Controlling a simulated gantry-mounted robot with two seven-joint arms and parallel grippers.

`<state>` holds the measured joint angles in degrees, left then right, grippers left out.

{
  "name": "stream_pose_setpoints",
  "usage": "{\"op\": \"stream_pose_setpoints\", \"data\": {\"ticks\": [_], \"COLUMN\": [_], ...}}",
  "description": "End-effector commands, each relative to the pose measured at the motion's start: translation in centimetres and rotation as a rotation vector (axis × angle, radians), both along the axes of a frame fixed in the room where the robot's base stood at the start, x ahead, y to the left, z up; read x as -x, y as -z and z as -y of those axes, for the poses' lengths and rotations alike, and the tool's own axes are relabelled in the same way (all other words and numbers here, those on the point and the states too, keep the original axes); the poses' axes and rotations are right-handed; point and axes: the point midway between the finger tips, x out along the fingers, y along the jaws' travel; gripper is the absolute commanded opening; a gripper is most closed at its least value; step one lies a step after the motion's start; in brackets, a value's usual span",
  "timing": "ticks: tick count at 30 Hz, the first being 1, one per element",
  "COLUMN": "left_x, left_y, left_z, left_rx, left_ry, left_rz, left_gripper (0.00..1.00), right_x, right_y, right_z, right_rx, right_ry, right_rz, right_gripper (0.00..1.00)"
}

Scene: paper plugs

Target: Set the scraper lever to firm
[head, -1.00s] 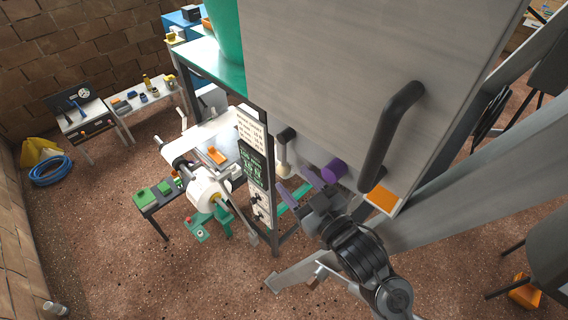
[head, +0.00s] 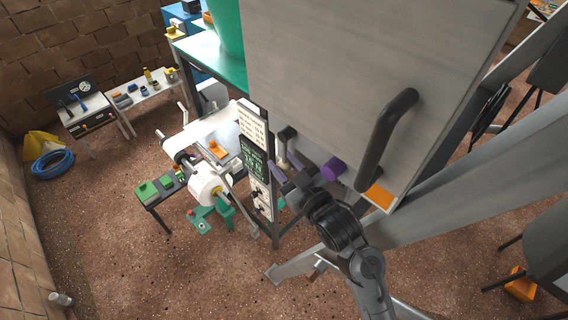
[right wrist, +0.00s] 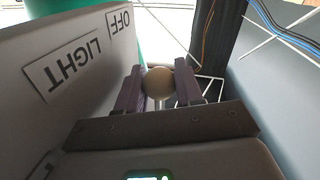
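The lever's pale round knob (right wrist: 159,82) stands between the two purple fingers of my right gripper (right wrist: 158,90) in the right wrist view, on a thin pale stem. The fingers are apart, one on each side of the knob and very close to it; I cannot tell whether they touch it. In the head view my right gripper (head: 286,171) is at the machine's front, just right of the control panel, and largely hides the lever (head: 284,162). No "firm" marking is readable. My left gripper is out of view.
A large grey cabinet with a black handle (head: 385,138) overhangs my right arm. The panel (head: 254,158) stands to the left. The wrist view shows LIGHT (right wrist: 62,68) and OFF (right wrist: 119,19) labels on a nearby wall.

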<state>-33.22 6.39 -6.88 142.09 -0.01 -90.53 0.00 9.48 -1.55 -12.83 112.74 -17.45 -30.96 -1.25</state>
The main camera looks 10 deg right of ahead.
Motion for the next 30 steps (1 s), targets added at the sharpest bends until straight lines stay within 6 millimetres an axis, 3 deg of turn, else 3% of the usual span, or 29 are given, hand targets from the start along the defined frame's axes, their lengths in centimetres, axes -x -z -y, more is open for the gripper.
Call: {"op": "stream_pose_setpoints", "data": {"ticks": [1,6,17,23,30], "left_x": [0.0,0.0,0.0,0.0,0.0], "left_y": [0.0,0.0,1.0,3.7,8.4], "left_z": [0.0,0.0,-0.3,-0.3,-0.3], "left_rx": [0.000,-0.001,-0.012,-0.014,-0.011], "left_ry": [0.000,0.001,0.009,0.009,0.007], "left_rz": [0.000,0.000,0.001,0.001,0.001], "left_gripper": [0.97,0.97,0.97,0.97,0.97], "right_x": [0.0,0.0,-0.2,-0.9,-2.2], "right_y": [0.0,0.0,0.3,0.7,0.6], "right_z": [0.0,0.0,-0.2,-0.8,-1.8], "right_rx": [0.000,0.000,-0.016,-0.072,-0.183], "right_ry": [0.000,0.000,0.000,-0.001,-0.001], "right_rz": [0.000,0.000,0.019,0.090,0.226], "right_gripper": [0.24,0.00,0.00,0.00,0.00]}}
